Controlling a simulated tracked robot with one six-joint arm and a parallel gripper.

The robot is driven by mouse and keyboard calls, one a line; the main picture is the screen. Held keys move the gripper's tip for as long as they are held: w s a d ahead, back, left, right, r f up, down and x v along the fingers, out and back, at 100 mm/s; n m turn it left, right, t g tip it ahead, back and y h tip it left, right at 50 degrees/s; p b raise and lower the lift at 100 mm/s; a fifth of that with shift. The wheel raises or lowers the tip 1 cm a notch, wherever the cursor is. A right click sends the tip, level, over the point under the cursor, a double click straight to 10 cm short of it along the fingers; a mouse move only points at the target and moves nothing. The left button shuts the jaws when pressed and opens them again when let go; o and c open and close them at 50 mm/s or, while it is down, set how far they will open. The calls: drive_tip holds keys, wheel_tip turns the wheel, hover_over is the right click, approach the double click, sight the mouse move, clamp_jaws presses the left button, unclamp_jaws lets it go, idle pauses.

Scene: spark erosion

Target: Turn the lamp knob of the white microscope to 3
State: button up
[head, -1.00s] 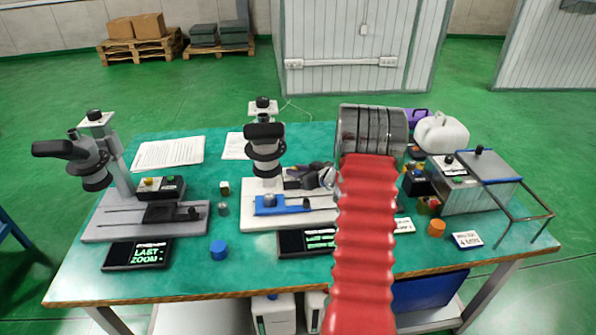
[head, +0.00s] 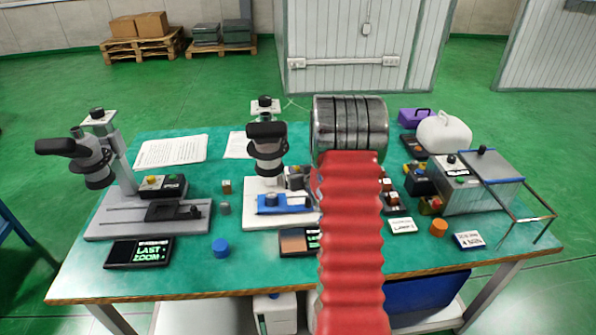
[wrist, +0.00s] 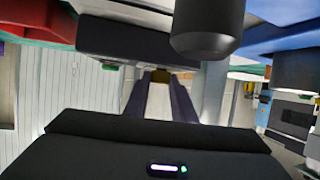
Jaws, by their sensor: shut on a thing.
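The white microscope (head: 255,221) stands in the middle of the table, with a black head (head: 267,140) and a blue slide stage (head: 285,204). Its dark lamp box (head: 296,180) sits beside the column, partly hidden by my red arm. In the wrist view, my gripper (wrist: 160,82) has its two dark fingers close together, shut on a small yellow-brown lamp knob (wrist: 160,74) in front of the dark box (wrist: 135,45). The knob's scale and number cannot be read. In the head view the fingertips are mostly hidden by my arm.
A dark microscope part (wrist: 208,28) hangs close above the fingers in the wrist view. A grey microscope (head: 140,221) stands at the left, and a display (head: 139,253) lies before it. A blue cap (head: 221,248) lies between. A metal machine (head: 470,190) stands at right.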

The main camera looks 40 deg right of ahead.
idle(0.4)
drive_tip(key=o, duration=1.1)
drive_tip(key=shift+c, duration=0.2)
drive_tip(key=v, duration=1.3)
drive_tip(key=shift+s+a, duration=0.25)
drive_tip(key=shift+s, duration=0.05)
